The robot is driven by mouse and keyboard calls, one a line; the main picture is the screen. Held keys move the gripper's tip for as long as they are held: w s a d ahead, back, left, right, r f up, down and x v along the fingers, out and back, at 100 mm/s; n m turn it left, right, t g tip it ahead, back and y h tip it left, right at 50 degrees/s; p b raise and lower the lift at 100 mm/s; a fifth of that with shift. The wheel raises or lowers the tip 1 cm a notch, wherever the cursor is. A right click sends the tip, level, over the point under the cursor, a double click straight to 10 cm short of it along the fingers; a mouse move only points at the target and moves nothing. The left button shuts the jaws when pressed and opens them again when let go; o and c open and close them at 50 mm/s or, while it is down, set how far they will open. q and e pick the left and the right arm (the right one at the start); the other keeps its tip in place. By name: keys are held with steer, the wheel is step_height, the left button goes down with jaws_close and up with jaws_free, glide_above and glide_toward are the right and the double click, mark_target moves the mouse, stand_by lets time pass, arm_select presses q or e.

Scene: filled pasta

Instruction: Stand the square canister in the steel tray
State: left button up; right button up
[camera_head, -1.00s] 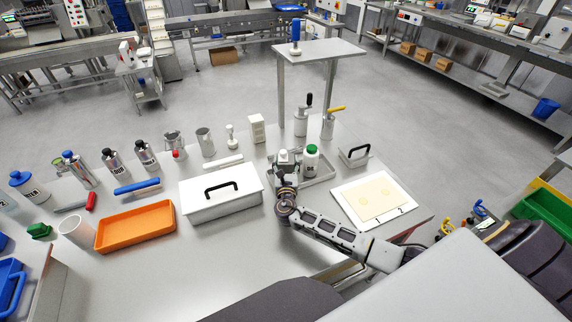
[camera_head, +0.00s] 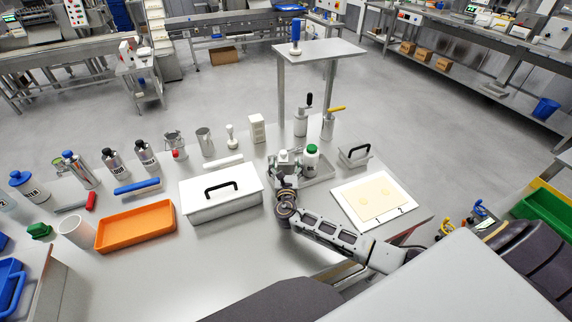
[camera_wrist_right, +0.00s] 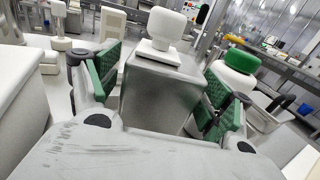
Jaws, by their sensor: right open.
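The square canister is grey metal with a white knob lid; it shows in the head view (camera_head: 283,156) and the right wrist view (camera_wrist_right: 158,92). It stands upright at the left end of the steel tray (camera_head: 322,180). My right gripper hides its base in the head view, so I cannot tell how it rests on the tray floor. My right gripper (camera_head: 284,177) is open, with its green finger pads (camera_wrist_right: 160,92) on either side of the canister. Contact is unclear. My left gripper is out of view.
A white bottle with a green cap (camera_head: 312,160) stands in the tray, right of the canister. A white lidded box (camera_head: 225,195) is close on the left. A white board with yellow sheet (camera_head: 370,200) lies to the right. A small handled metal container (camera_head: 353,156) stands beyond the tray.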

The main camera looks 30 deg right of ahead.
steer(key=shift+s+a, duration=0.2)
steer(key=shift+s, duration=0.2)
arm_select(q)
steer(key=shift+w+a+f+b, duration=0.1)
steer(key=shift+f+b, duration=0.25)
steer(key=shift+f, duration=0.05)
arm_select(e)
steer(key=v, duration=1)
steer(key=shift+s+a, duration=0.1)
steer(key=shift+s, duration=0.05)
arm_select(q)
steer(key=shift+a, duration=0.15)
